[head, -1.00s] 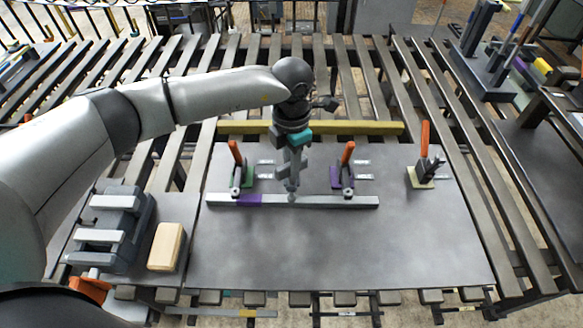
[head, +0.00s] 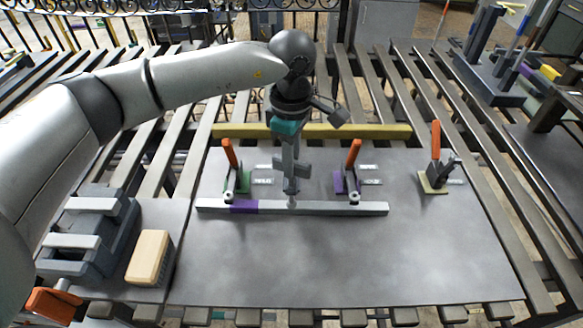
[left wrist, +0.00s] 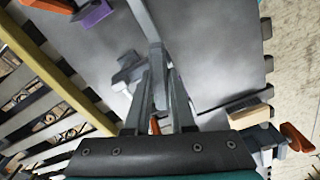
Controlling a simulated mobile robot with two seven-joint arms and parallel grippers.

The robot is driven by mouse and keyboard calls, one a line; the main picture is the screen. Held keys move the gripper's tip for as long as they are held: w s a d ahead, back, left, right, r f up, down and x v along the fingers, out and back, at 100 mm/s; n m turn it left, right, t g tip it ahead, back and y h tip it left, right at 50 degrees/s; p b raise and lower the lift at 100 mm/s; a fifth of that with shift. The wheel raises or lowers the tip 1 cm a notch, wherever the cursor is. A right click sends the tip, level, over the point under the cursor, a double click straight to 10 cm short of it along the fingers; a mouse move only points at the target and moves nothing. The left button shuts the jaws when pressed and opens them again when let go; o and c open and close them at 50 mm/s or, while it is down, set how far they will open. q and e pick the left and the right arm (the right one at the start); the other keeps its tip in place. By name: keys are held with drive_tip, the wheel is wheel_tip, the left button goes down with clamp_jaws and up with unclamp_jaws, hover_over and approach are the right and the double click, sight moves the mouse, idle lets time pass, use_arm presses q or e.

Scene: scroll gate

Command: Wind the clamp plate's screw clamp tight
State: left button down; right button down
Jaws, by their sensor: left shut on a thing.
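The clamp plate (head: 350,255) is a flat grey board lying on the slatted table. A long grey bar (head: 335,209) with a purple section lies across it. My left gripper (head: 291,182) comes down from above at the bar's middle. It is shut on the screw clamp's grey handle, partly hidden by the fingers. The screw clamp's lower end (head: 291,203) meets the bar. In the left wrist view, the left fingers (left wrist: 160,75) close around a grey piece, with the bar (left wrist: 145,18) beyond. I cannot tell how tight the screw is. My right gripper is not in view.
Orange-handled clamps stand on a green base (head: 243,182), a purple base (head: 339,183) and a pale base (head: 434,181). A yellow bar (head: 350,132) lies behind. A wooden block (head: 149,257) and a grey fixture (head: 105,250) are at left. The plate's front is clear.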

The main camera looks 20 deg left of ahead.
use_arm(q)
drive_tip(key=m+b, duration=0.4)
drive_tip(key=m, duration=0.1)
drive_tip(key=shift+w+r+m, duration=0.1)
drive_tip(key=shift+m, duration=0.2)
drive_tip(key=m+b, duration=0.1)
drive_tip(key=m, duration=0.2)
drive_tip(key=shift+b, duration=0.3)
drive_tip(key=shift+r+m+b, duration=0.1)
drive_tip(key=shift+m+b, duration=0.35)
drive_tip(key=shift+m, duration=0.55)
drive_tip(key=c, duration=1.2)
unclamp_jaws()
drive_tip(key=o, duration=0.4)
drive_tip(key=shift+o, duration=0.2)
wheel_tip(320, 180, up, 15)
drive_tip(key=p, duration=0.1)
drive_tip(key=shift+p, duration=0.35)
